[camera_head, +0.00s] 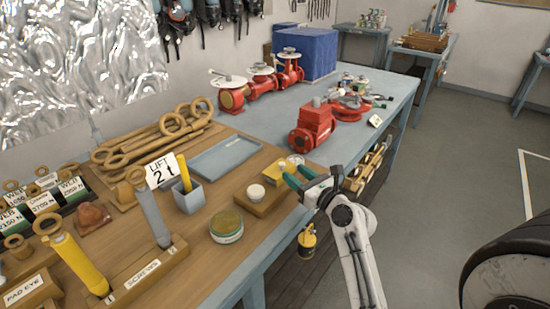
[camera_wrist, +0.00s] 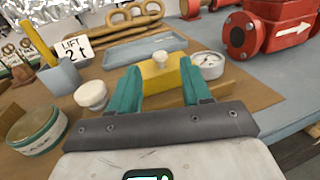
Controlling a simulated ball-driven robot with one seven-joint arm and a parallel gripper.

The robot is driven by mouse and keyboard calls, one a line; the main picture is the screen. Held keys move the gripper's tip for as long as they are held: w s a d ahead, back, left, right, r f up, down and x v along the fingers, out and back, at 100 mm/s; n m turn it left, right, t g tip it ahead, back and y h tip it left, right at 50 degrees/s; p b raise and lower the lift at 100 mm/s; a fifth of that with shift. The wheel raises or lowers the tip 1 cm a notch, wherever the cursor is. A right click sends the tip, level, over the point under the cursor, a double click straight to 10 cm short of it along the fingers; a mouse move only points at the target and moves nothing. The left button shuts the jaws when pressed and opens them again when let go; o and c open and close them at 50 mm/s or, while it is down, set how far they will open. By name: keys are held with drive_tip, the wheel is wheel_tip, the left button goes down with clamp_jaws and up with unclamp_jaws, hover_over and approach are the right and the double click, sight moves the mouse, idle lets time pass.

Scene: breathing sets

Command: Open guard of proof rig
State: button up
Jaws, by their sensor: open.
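The proof rig has a wooden base (camera_head: 262,208) near the table's front edge. A yellow guard (camera_wrist: 163,78) with a small white knob (camera_wrist: 160,57) on top sits on it, and looks closed. A round white dial gauge (camera_wrist: 208,63) stands to its right, and a larger white knob (camera_wrist: 91,94) to its left. In the head view the guard (camera_head: 281,163) is partly hidden behind my gripper (camera_head: 297,177). In the wrist view my gripper (camera_wrist: 159,82) is open, with its teal fingers on either side of the guard. I cannot tell whether they touch it.
A blue-grey tray (camera_head: 224,156) lies behind the rig. A green-rimmed round tin (camera_head: 226,226) and a cup with a "LIFT 2t" card (camera_head: 161,172) stand to the left. A red valve body (camera_head: 312,127) stands to the right.

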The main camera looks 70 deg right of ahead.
sight(277, 167)
drive_tip(key=p+x, duration=0.1)
drive_tip(key=x, duration=0.8)
drive_tip(key=shift+a, duration=0.1)
clamp_jaws()
